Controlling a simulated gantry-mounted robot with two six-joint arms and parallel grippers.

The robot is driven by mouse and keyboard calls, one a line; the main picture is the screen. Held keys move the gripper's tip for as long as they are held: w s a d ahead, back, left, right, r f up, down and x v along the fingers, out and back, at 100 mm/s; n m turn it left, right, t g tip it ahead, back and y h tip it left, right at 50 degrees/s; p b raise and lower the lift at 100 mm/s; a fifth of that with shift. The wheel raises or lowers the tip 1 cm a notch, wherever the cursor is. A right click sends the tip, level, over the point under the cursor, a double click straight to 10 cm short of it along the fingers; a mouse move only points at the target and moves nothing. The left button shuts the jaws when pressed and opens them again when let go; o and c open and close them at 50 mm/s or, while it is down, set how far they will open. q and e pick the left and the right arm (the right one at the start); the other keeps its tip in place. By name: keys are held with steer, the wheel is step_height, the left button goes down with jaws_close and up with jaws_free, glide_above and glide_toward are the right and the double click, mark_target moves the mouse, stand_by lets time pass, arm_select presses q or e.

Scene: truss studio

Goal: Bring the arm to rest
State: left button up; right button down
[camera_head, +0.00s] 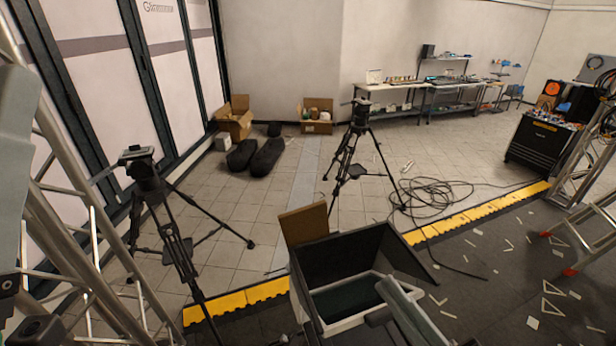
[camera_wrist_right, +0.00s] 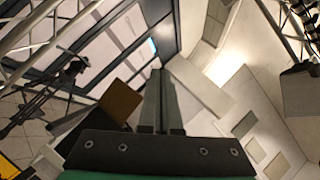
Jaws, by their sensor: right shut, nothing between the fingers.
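My right gripper (camera_wrist_right: 160,75) shows in the right wrist view. Its two long grey fingers lie side by side, shut with nothing between them. In the head view my right arm comes up from the bottom edge, in front of the open bin (camera_head: 345,322). I cannot tell from the pictures whether it touches the bin's rim. A pale grey-green part of my left arm shows at the left edge of the head view. My left gripper is out of sight.
A dark-lidded bin with a cardboard flap (camera_head: 303,225) stands close ahead. A tripod (camera_head: 148,185) is at left, another (camera_head: 360,130) farther back. Cables (camera_head: 435,195) lie on the tiles. Metal trusses rise at both sides. A workbench (camera_head: 430,85) lines the back wall.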

step_height(320, 180, up, 16)
steer(key=s+a+n+t+y+p, duration=0.1)
steer(key=a+n+t, duration=0.15)
steer(key=n, duration=0.75)
step_height(320, 180, up, 10)
steer(key=s+d+n+t+h, duration=0.3)
steer(key=n+t+h, duration=0.1)
steer(key=n, duration=0.2)
steer(key=d+n+h, duration=0.1)
steer(key=h, duration=0.2)
steer(key=d+n+t+h, duration=0.1)
steer(key=d+h, duration=0.1)
steer(key=d+n+t+h, duration=0.1)
steer(key=d+n+h, duration=0.1)
steer(key=h, duration=0.1)
steer(key=shift+d+r+h+p, duration=0.1)
steer(key=shift+r+h+p, duration=0.2)
steer(key=shift+r, duration=0.1)
steer(key=shift+h, duration=0.3)
